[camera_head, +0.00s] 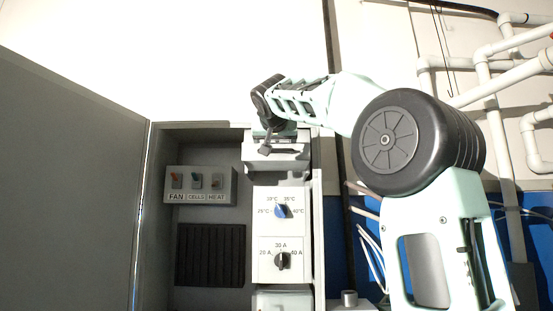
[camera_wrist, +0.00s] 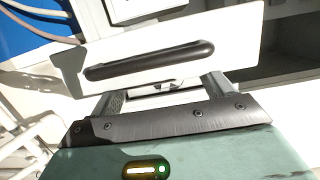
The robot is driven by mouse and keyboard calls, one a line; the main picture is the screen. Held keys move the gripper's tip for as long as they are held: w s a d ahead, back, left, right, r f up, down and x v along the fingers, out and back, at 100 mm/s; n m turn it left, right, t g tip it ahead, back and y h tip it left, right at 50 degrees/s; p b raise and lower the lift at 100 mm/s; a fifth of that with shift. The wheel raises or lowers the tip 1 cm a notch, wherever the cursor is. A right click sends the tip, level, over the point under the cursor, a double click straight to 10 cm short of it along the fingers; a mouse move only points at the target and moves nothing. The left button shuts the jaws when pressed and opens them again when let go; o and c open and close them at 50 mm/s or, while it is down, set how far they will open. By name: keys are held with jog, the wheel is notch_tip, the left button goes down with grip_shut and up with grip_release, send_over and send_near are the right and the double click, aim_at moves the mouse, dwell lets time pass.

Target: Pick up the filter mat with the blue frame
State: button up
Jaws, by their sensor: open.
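I cannot make out a filter mat with a blue frame in either view. My gripper (camera_head: 270,132) is at the top of the open grey cabinet, by a pale box-like unit (camera_head: 276,160). In the wrist view my gripper (camera_wrist: 162,88) is open, with its two fingers spread apart. The fingers reach to the lower edge of a white panel (camera_wrist: 225,38) with a long black handle (camera_wrist: 150,60). Nothing shows between the fingers except part of a pale surface. The fingertips are partly hidden, and I cannot tell whether they touch the panel.
The cabinet door (camera_head: 70,190) stands open at left. Inside are a switch box (camera_head: 200,186), a dark ribbed panel (camera_head: 211,255), a temperature dial (camera_head: 281,210) and a current dial (camera_head: 282,260). White pipes (camera_head: 485,80) run along the wall at right.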

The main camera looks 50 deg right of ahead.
jog(key=p+x, duration=0.2)
jog(key=x, duration=0.1)
jog(key=p+x, duration=0.1)
jog(key=shift+w+d+r+p, duration=0.15)
jog(key=shift+d+r+p, duration=0.2)
jog(key=shift+w+d+f, duration=0.2)
jog(key=shift+d, duration=0.05)
jog(key=shift+c, duration=0.3)
jog(key=c, duration=1)
